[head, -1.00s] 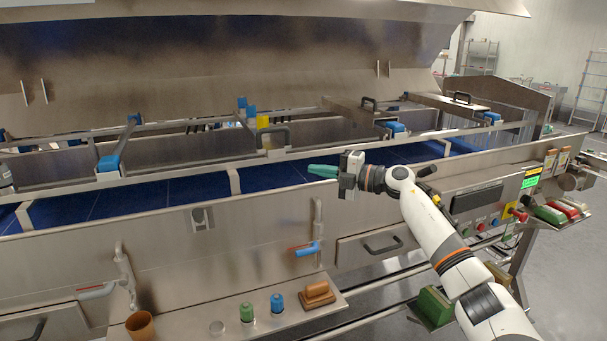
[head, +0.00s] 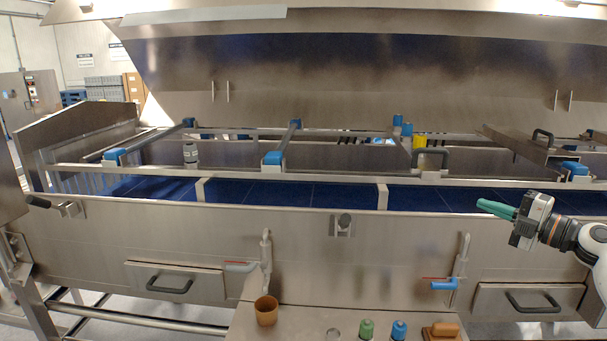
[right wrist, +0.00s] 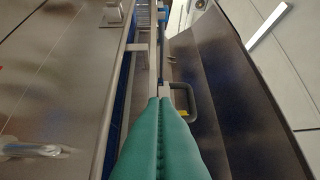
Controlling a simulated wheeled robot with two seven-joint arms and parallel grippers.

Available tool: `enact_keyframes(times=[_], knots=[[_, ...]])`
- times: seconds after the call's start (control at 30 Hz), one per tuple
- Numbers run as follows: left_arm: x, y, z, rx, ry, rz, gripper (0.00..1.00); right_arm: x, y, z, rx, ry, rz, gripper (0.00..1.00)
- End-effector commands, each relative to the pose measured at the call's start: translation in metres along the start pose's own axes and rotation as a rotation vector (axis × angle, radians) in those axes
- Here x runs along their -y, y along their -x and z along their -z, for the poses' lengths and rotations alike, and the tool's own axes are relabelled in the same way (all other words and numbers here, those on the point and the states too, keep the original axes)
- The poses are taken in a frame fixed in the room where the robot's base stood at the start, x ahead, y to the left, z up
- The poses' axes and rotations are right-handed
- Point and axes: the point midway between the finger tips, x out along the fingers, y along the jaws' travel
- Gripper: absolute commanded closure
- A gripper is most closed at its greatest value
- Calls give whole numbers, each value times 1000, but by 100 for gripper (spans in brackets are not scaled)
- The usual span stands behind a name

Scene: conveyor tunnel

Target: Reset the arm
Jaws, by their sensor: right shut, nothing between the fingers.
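My right gripper (head: 497,208) is at the right of the head view, with green fingers pointing left over the near edge of the conveyor tunnel. In the right wrist view its two green fingers (right wrist: 160,104) lie side by side, shut, with nothing between them. The blue conveyor belt (head: 330,196) runs behind the steel front wall, beyond the fingertips. My left arm and gripper are not in view.
Steel rails with blue clamps (head: 272,158) cross above the belt. The front panel has a drawer (head: 170,283) and valve handles (head: 443,285). A low shelf holds a brown cup (head: 266,310), a green bottle (head: 366,329), a blue bottle (head: 399,330) and a brown block (head: 441,331).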

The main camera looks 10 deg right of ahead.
Motion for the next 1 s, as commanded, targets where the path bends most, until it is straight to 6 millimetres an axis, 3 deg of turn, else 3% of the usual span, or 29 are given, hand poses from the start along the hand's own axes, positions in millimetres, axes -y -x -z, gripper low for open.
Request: enact_keyframes(times=[0.23,0.43,0.67,0.8,1.0], knots=[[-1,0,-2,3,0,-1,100,-58,-44,-56,-117,-204,220,100],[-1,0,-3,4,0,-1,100,-130,-40,-102,-381,-519,321,100],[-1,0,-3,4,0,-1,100,-240,10,-173,-772,-926,183,100],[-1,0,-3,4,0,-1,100,-302,56,-239,-996,-1152,-30,100],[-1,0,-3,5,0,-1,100,-341,106,-315,-1170,-1332,-306,100]])
